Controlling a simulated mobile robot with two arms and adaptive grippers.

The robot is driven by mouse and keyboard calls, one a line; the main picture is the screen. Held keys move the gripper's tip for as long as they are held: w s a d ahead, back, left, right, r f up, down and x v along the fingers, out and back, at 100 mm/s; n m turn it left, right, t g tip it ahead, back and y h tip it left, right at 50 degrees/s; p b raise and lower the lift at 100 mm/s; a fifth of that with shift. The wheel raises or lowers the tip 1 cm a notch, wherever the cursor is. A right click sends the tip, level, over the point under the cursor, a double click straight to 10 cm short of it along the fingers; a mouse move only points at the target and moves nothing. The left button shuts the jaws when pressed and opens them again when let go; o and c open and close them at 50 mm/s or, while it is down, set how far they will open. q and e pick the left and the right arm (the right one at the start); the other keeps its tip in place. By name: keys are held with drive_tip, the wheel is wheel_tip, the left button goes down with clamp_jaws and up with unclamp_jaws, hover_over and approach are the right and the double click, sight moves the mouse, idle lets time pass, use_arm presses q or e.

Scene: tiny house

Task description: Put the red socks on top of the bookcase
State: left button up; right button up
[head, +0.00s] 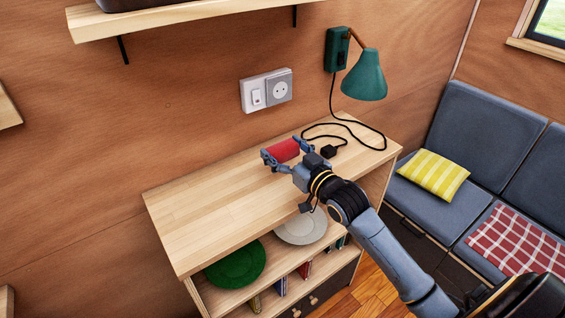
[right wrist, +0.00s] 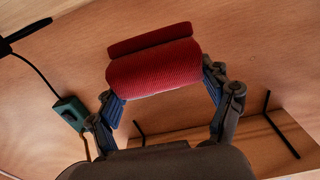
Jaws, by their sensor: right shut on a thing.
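The red socks (head: 284,150) are a rolled red bundle held between the fingers of my right gripper (head: 287,154). The bundle also shows in the right wrist view (right wrist: 155,68), with a finger on each side of it. My right gripper is shut on it, over the back part of the bookcase top. The bookcase (head: 215,205) has a light wood top, mostly bare, with shelves below. I cannot tell whether the socks touch the top. My left gripper is not in view.
A green wall lamp (head: 365,75) hangs above the right end, its black cord and plug (head: 328,151) lying on the top near the gripper. A wall shelf (head: 180,20) is above. A grey sofa (head: 480,130) is right.

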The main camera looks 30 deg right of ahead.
wheel_tip(320, 180, down, 5)
drive_tip(key=shift+s, duration=0.15)
drive_tip(key=shift+w+f+p, duration=0.1)
drive_tip(key=shift+w+p, duration=0.1)
drive_tip(key=shift+p, duration=0.3)
drive_tip(key=shift+f, duration=0.15)
drive_tip(key=o, duration=1)
drive_tip(key=shift+f, duration=0.15)
drive_tip(key=shift+o, duration=0.2)
drive_tip(key=s+d+b, duration=0.1)
drive_tip(key=s+b, duration=0.1)
drive_tip(key=s, duration=1)
drive_tip(key=shift+d+r, duration=0.2)
drive_tip(key=shift+d, duration=0.15)
